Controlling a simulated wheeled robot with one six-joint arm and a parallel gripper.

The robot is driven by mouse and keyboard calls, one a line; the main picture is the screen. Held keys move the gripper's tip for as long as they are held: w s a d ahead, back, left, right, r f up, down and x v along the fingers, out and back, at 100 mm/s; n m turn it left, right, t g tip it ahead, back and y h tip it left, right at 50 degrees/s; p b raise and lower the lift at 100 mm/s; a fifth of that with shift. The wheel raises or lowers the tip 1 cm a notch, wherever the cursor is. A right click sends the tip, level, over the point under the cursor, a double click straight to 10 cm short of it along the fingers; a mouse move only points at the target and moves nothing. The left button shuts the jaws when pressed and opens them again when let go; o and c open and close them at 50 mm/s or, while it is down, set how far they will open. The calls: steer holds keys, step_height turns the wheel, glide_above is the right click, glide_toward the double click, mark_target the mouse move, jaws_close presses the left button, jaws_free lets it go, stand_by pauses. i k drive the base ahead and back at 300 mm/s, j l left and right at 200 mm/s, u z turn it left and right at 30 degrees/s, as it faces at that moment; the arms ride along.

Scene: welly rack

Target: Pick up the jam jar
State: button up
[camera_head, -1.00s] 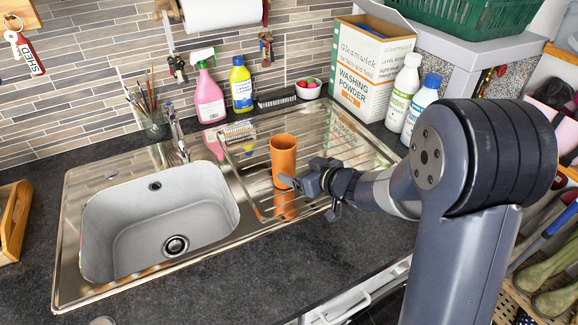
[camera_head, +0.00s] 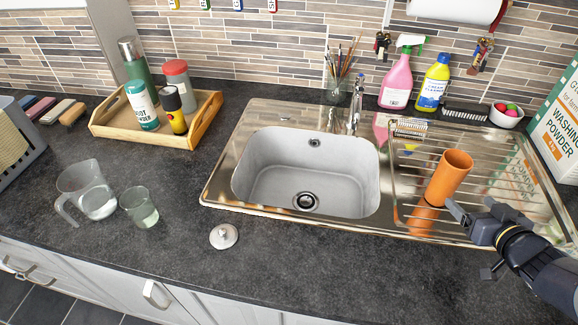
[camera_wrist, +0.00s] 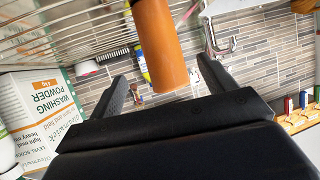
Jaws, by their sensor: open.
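No jar with a readable jam label shows. A clear glass jar (camera_head: 336,94) holding several brushes stands behind the sink, against the tiles. A container with a red lid (camera_head: 177,80) stands in the wooden tray at the left; I cannot tell whether either is the jam jar. My gripper (camera_head: 472,212) is open at the right, beside an orange cylinder (camera_head: 449,178) on the draining rack. In the wrist view the orange cylinder (camera_wrist: 160,45) shows between the spread fingers (camera_wrist: 165,85), with no clear grip on it.
The wooden tray (camera_head: 104,131) holds several bottles. A clear jug (camera_head: 86,187) and a glass of liquid (camera_head: 140,208) stand at front left. A round metal lid (camera_head: 223,236) lies before the sink (camera_head: 300,160). Spray (camera_head: 397,80) and yellow bottles (camera_head: 433,85) stand behind the rack.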

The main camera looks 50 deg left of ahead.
mark_target(146, 217)
steer(key=u, duration=3.05)
